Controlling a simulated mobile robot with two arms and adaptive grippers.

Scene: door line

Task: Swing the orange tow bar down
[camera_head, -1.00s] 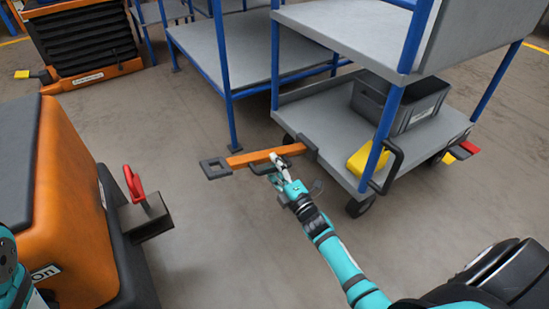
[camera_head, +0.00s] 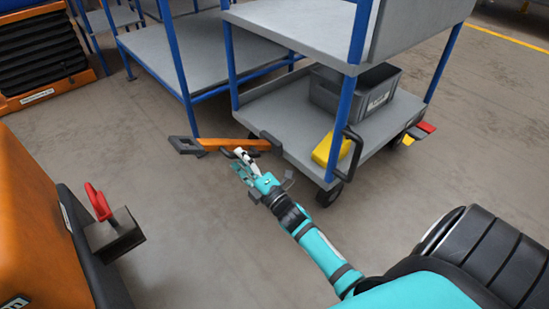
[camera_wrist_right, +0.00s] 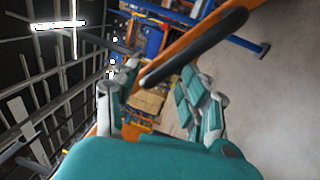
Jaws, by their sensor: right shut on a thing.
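The orange tow bar (camera_head: 235,144) sticks out to the left from the front of the grey cart (camera_head: 285,108). It lies nearly level in the head view, with a dark coupling eye (camera_head: 186,145) at its free end. Its height above the floor is hard to tell. My right gripper (camera_head: 240,158) is shut on the dark handle beside the bar. In the right wrist view the orange bar runs diagonally behind the dark handle (camera_wrist_right: 195,47), whose lower end lies between my right fingers (camera_wrist_right: 160,105). My left gripper is out of view.
An orange tug (camera_head: 30,215) with a dark hitch and red lever (camera_head: 98,202) stands at the left. The cart carries a grey crate (camera_head: 352,92) and a yellow block (camera_head: 330,149). A blue-framed rack (camera_head: 180,60) stands behind the bar. Bare floor lies between tug and cart.

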